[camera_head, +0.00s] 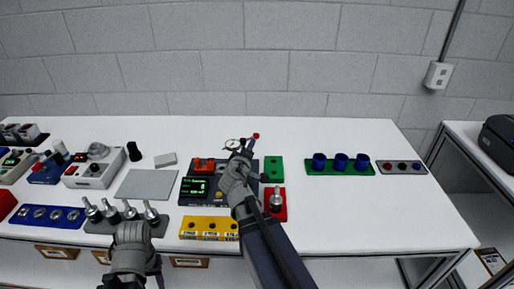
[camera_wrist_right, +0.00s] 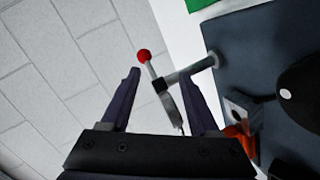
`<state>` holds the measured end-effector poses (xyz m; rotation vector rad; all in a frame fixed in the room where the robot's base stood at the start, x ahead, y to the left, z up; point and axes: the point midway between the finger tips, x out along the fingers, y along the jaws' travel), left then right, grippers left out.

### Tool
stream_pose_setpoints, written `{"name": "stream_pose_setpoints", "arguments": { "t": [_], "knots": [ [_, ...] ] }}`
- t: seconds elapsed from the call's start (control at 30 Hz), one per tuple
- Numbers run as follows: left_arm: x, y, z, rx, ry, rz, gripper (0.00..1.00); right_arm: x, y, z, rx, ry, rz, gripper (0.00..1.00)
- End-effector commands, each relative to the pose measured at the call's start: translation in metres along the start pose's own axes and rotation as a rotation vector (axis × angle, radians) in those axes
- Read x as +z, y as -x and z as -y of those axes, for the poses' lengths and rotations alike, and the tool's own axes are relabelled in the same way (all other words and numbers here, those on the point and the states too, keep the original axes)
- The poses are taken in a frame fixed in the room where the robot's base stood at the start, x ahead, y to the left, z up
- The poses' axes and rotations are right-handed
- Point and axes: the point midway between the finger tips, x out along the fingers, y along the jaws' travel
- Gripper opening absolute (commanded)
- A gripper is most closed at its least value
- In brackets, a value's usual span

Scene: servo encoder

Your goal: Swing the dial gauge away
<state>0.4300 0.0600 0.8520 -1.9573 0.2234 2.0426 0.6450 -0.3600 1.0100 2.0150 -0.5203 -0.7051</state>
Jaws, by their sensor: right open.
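The dial gauge (camera_head: 232,144) shows a small white round face at the back of the dark test station (camera_head: 227,188). A red ball (camera_head: 256,136) tops a short grey lever beside it; the red ball also shows in the right wrist view (camera_wrist_right: 144,56). My right gripper (camera_head: 243,155) reaches over the station. In the right wrist view my right gripper (camera_wrist_right: 160,76) is open, with the lever and a grey bar (camera_wrist_right: 190,74) between or just beyond its fingers. Contact cannot be told. My left gripper (camera_head: 133,235) is low at the front left, its jaws unclear.
Metal-tipped parts stand in a dark rack (camera_head: 98,226) by my left gripper. A yellow block (camera_head: 209,228), red block (camera_head: 283,204) and green block (camera_head: 274,166) surround the station. Blue cups stand on a green tray (camera_head: 341,173).

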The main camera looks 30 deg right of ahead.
Motion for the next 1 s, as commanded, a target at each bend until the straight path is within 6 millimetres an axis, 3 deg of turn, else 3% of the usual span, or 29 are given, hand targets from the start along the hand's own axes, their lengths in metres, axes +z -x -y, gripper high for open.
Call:
{"name": "stream_pose_setpoints", "arguments": {
  "t": [0.03,0.23,0.67,1.0],
  "knots": [
    [-0.002,-0.024,-0.002,0.0,0.001,0.0,0.5,0.012,-0.018,0.001,0.053,0.048,-0.041,0.62],
    [-0.003,-0.049,-0.005,0.0,-0.003,0.0,0.5,0.018,-0.04,-0.017,0.161,0.218,-0.167,0.62],
    [-0.003,-0.052,-0.005,0.0,-0.005,0.0,0.5,0.017,-0.048,-0.023,0.185,0.281,-0.207,0.62],
    [-0.003,-0.054,-0.005,0.0,-0.005,0.0,0.5,0.006,-0.09,-0.029,0.185,0.28,-0.207,0.62]
  ]
}}
